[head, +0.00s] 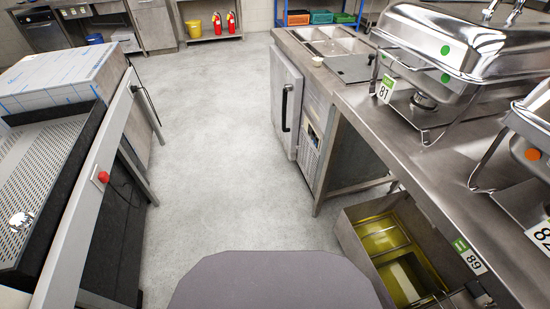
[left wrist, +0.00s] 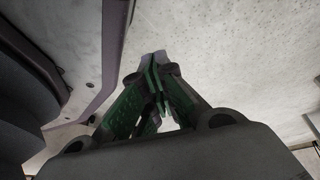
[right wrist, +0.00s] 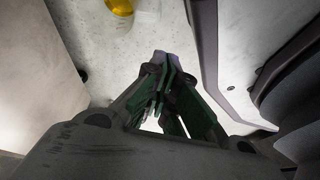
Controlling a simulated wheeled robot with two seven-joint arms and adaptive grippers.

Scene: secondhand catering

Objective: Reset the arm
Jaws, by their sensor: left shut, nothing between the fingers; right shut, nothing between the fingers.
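My left gripper (left wrist: 155,62) shows in the left wrist view with its fingertips together and nothing between them. It hangs over the pale floor, beside a part of my own body. My right gripper (right wrist: 167,62) shows in the right wrist view, also shut and empty, above the floor. Neither gripper nor arm shows in the head view.
A steel counter (head: 369,113) with chafing dishes (head: 470,45) runs along the right. A yellow-lined fryer (head: 385,240) stands low beside it. A machine with a perforated tray (head: 45,165) stands at left. The floor (head: 215,140) between is clear.

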